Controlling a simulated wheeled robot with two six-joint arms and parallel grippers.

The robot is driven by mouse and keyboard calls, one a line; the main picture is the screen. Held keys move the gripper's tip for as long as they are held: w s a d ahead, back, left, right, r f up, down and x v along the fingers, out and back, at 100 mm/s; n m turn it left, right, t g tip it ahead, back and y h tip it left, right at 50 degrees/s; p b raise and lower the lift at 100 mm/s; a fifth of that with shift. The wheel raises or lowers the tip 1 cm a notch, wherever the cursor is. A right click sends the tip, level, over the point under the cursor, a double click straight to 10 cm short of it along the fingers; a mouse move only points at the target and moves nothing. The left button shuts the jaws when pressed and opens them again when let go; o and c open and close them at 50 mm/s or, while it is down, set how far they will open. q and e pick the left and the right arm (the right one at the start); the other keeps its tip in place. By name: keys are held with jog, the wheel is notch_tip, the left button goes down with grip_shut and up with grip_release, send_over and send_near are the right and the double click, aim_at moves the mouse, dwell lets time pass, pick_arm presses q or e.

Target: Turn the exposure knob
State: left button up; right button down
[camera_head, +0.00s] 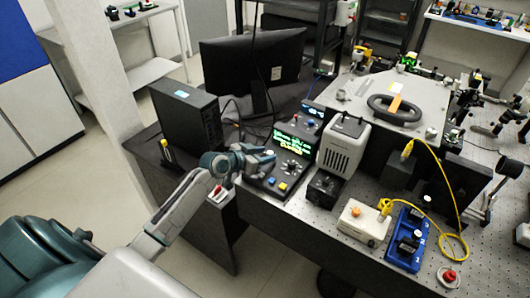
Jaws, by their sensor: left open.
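A dark control box (290,167) with a lit green and yellow text display (294,144) stands on the bench near the middle of the view. Its lower panel carries a yellow button (282,186) and a blue button (271,181). A small pale knob shows at the panel's left, right by my left gripper (268,157); I cannot read whether it is the exposure knob. My left gripper is open, with its fingertips over the left side of the panel. Whether it touches the knob is hidden. My right gripper is out of view.
A black computer tower (187,115) and a monitor (253,62) stand behind and left of the gripper. A white vented lamp housing (344,146) stands right of the box. A blue module (407,240) lies further right.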

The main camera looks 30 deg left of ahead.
pick_arm(q)
jog(key=shift+w+d+f, duration=0.15)
jog(key=shift+w+f, duration=0.05)
jog(key=shift+w, duration=0.2)
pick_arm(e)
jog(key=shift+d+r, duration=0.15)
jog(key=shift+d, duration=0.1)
pick_arm(q)
jog(key=shift+c, duration=0.2)
